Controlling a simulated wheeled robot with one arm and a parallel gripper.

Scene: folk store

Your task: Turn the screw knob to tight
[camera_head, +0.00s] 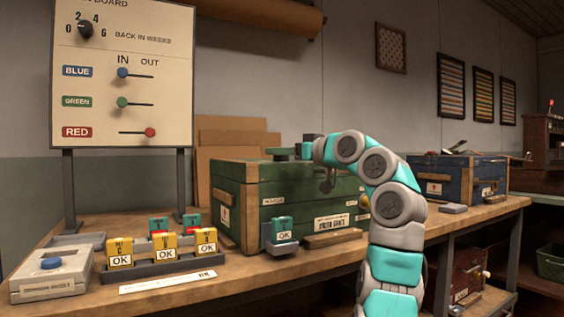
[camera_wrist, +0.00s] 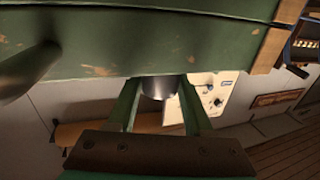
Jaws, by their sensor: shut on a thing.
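My gripper (camera_wrist: 160,84) shows in the wrist view with its two green fingers on either side of a short silver cylinder, which looks like the screw knob (camera_wrist: 158,89). The fingers are shut on it. The green crate (camera_wrist: 150,35) fills the top of this view, right beside the fingertips. In the head view my arm bends over the right part of the green crate (camera_head: 284,190), and its end points left above the lid. The knob cannot be made out there, and its tight mark is not visible.
An in/out board (camera_head: 155,75) stands left of the crate. Labelled yellow blocks (camera_head: 162,247) and a grey box with a blue button (camera_head: 52,272) sit on the wooden bench (camera_head: 210,286). A blue crate (camera_head: 470,176) stands to the right, behind my arm.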

